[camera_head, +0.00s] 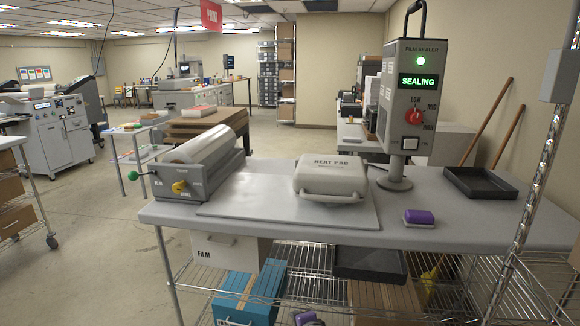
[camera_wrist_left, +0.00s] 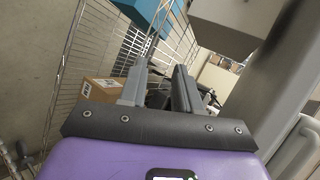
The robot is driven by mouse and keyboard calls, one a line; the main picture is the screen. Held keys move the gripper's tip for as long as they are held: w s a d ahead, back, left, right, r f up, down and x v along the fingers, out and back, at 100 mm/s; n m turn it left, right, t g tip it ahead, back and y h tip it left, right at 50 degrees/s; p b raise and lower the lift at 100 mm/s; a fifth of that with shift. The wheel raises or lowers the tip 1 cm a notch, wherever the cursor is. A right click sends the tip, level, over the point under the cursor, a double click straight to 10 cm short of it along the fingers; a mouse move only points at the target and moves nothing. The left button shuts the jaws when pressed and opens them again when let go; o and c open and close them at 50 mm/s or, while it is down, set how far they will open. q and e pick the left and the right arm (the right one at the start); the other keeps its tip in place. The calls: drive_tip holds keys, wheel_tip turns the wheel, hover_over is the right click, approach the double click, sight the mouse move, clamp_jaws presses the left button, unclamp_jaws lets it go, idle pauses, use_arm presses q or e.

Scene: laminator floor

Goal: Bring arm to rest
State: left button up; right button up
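My left gripper (camera_wrist_left: 160,72) shows in the left wrist view. Its two grey fingers stand apart beyond a dark bracket on a purple body, and I see nothing held between them. Wire racking and a cardboard box (camera_wrist_left: 102,90) lie beyond the fingers. In the head view neither arm can be clearly made out. A small purple and dark shape (camera_head: 306,318) shows at the bottom edge, and I cannot tell what it is. My right gripper is in neither view.
The grey table (camera_head: 460,236) holds a film roller (camera_head: 205,160), a white heat pad (camera_head: 330,178), a film sealer (camera_head: 410,100) lit "SEALING", a black tray (camera_head: 480,183) and a purple block (camera_head: 419,218). A wire shelf with boxes (camera_head: 250,290) is below. Floor at left is open.

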use_arm(q)
drive_tip(key=s+a+f+n+g+h+p, duration=0.1)
drive_tip(key=s+a+f+n+g+h, duration=0.1)
drive_tip(key=s+a+f+g, duration=0.45)
drive_tip(key=s+a+f+n+g+h+p, duration=0.1)
drive_tip(key=s+f+n+g+h, duration=0.15)
drive_tip(key=s+f, duration=0.85)
drive_tip(key=s+a+f+n+h+p, duration=0.1)
drive_tip(key=s+a+n, duration=0.1)
drive_tip(key=s+n, duration=0.4)
drive_tip(key=s+a+f+n+g+h+p, duration=0.1)
drive_tip(key=s+a+f+n+h, duration=0.1)
drive_tip(key=s+n, duration=0.4)
drive_tip(key=s, duration=0.5)
drive_tip(key=shift+s+a+f, duration=0.2)
drive_tip(key=shift+s+f, duration=0.1)
drive_tip(key=shift+h, duration=0.25)
